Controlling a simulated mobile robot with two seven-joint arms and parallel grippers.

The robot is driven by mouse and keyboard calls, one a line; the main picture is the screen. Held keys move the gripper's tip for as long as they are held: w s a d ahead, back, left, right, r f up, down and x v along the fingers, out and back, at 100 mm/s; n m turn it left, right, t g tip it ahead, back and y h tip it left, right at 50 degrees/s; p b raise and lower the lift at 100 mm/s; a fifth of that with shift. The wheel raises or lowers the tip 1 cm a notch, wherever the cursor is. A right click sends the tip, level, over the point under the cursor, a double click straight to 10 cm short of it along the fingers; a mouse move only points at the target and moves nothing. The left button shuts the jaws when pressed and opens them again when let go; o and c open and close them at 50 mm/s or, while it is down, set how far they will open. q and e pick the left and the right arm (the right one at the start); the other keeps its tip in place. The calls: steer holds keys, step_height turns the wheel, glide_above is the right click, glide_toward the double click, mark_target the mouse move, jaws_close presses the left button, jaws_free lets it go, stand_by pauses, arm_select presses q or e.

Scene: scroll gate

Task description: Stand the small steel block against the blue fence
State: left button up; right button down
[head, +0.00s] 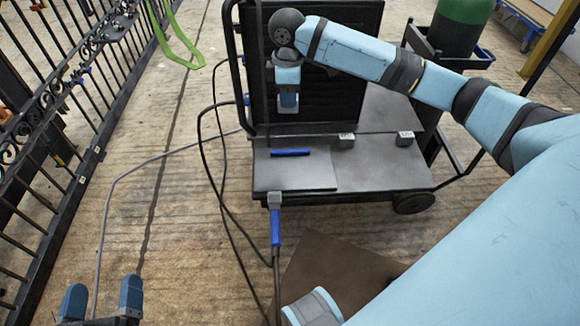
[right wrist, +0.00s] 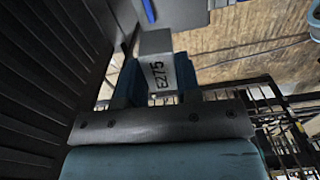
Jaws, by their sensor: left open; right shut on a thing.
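A steel block (right wrist: 157,72) marked E275 is between the fingers of my right gripper (head: 288,101), which is shut on it. In the head view the gripper points down and holds the block above the cart, behind the blue fence. The blue fence (head: 290,152) is a short bar lying on a grey plate (head: 295,177) on the cart; its blue strip also shows in the right wrist view (right wrist: 149,11), beyond the block. The block and fence are apart. My left gripper (head: 103,300) is open and empty at the lower left, over the floor.
Two other grey blocks, one (head: 346,140) near the plate and one (head: 405,138) further right, stand on the cart (head: 375,178). A dark upright panel (head: 350,90) rises behind. A blue-handled clamp (head: 275,228) hangs at the front edge. Cables and an iron gate (head: 60,150) are left.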

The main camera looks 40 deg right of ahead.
steer(key=shift+w+d+f+n+b, duration=0.3)
steer(key=shift+d+f+b, duration=0.1)
steer(key=shift+b, duration=0.2)
steer(key=shift+f, duration=0.25)
step_height(320, 180, down, 4)
steer(key=shift+r+b, duration=0.25)
steer(key=shift+b, duration=0.7)
step_height(320, 180, down, 11)
steer(key=b, duration=0.4)
steer(key=shift+f+b, duration=1.1)
steer(key=shift+f, duration=1.25)
arm_select(q)
step_height(320, 180, down, 8)
steer(key=d+m+g+h, duration=0.1)
steer(key=g, duration=0.1)
steer(key=shift+s+d+g, duration=0.15)
steer(key=shift+d+g, duration=0.15)
steer(key=shift+d, duration=0.1)
arm_select(e)
steer(key=shift+r, duration=0.1)
steer(key=c, duration=0.8)
jaws_free()
